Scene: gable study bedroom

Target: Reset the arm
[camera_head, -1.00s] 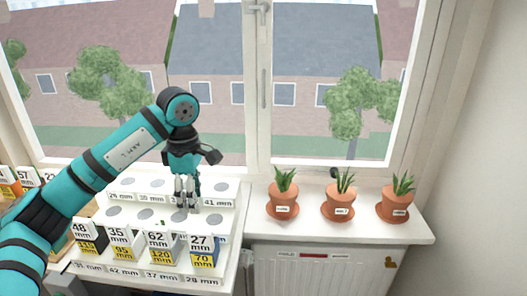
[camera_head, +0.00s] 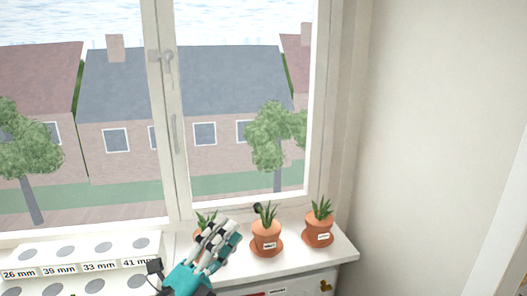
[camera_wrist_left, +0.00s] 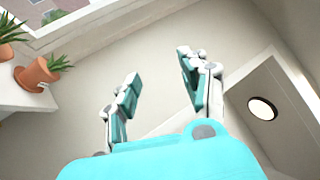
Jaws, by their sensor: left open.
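My left gripper (camera_head: 222,240) is at the bottom middle of the head view, raised with its fingers pointing up and a little right. It covers most of the leftmost potted plant (camera_head: 204,219). In the left wrist view my left gripper (camera_wrist_left: 158,85) shows two fingers spread apart with nothing between them, only wall behind. My left arm below the wrist is mostly out of the head view. My right gripper is not in view.
Two more potted plants, the middle one (camera_head: 266,236) and the right one (camera_head: 318,224), stand on the windowsill (camera_head: 340,249). A white stepped rack (camera_head: 72,249) with grey round spots and millimetre labels is at lower left. Bare wall (camera_head: 430,120) fills the right.

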